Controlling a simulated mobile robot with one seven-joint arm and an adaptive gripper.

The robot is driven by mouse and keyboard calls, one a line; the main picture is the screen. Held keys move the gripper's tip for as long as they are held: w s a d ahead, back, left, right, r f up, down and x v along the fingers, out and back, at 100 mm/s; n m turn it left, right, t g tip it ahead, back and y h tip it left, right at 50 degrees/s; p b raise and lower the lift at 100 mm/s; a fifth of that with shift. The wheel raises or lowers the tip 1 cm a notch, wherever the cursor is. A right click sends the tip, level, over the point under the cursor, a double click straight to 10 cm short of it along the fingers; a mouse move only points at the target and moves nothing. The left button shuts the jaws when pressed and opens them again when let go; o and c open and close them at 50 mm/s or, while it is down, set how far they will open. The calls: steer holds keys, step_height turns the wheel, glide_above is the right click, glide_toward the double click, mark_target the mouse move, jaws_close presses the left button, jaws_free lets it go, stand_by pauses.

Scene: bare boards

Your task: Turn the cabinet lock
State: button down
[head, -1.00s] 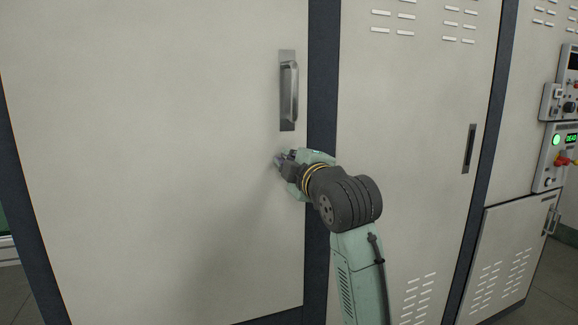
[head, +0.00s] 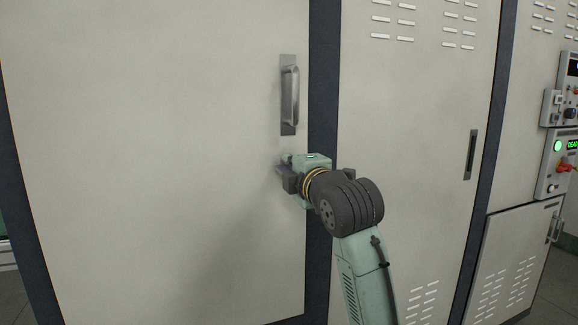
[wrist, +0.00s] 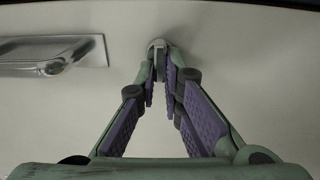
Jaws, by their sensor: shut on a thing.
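The cabinet lock (wrist: 157,48) is a small grey, rounded piece on the pale door in the wrist view. It sits at the tips of my gripper (wrist: 161,72), whose purple-padded fingers converge and are shut on it. In the head view my gripper (head: 284,172) meets the door just below the metal handle and hides the lock. I cannot tell the lock's turn angle. The cabinet door (head: 150,150) looks closed against the dark frame.
The metal handle (head: 290,95) stands out from the door just above my gripper; it is at the left in the wrist view (wrist: 60,58). A vented cabinet door (head: 410,130) and a control panel (head: 563,155) are at the right. The door's left side is clear.

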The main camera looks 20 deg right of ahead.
steer(key=c, duration=1.7)
jaws_free()
steer(key=s, duration=1.2)
steer(key=shift+d, duration=0.2)
